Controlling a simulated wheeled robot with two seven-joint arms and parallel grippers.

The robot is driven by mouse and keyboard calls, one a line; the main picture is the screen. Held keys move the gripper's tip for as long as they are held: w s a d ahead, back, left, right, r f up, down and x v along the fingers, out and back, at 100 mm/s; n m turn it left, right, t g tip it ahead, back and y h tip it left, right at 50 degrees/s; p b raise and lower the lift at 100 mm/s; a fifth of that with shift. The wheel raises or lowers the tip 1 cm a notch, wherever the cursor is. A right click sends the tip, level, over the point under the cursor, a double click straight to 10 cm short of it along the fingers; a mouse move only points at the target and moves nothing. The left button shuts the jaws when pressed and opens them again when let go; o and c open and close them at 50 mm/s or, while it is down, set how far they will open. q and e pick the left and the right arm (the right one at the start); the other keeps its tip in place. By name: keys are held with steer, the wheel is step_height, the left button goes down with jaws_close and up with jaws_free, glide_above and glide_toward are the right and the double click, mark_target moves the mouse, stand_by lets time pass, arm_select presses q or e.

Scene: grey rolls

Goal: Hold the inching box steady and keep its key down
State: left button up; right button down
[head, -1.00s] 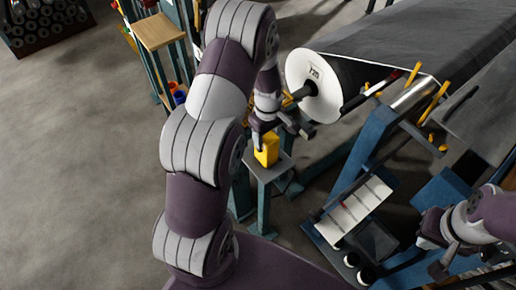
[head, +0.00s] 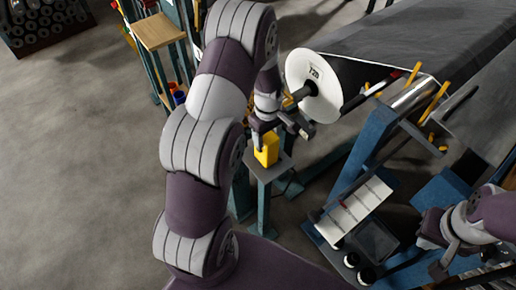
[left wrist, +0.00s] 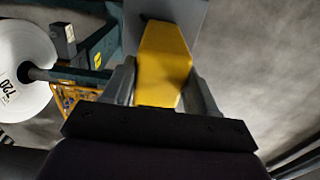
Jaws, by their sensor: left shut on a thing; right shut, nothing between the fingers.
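The yellow inching box (head: 267,151) stands on a small grey-topped stand (head: 271,171) near the middle of the head view. My left gripper (head: 263,141) reaches down to it from above and is shut on it. In the left wrist view the yellow box (left wrist: 163,62) sits between the two fingers of my left gripper (left wrist: 160,90). The key of the box cannot be made out in either view. My right gripper (head: 436,262) is at the lower right, shut and empty, well apart from the box.
A large roll with a white end disc (head: 313,88) marked 720 lies just beyond the stand; the disc also shows in the left wrist view (left wrist: 22,68). A blue machine frame (head: 362,150) and a white slatted panel (head: 352,211) stand to the right.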

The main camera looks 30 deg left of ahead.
stand_by(0.6)
arm_select(q)
steer(key=o, duration=1.4)
steer(key=shift+c, duration=0.2)
step_height(320, 180, up, 12)
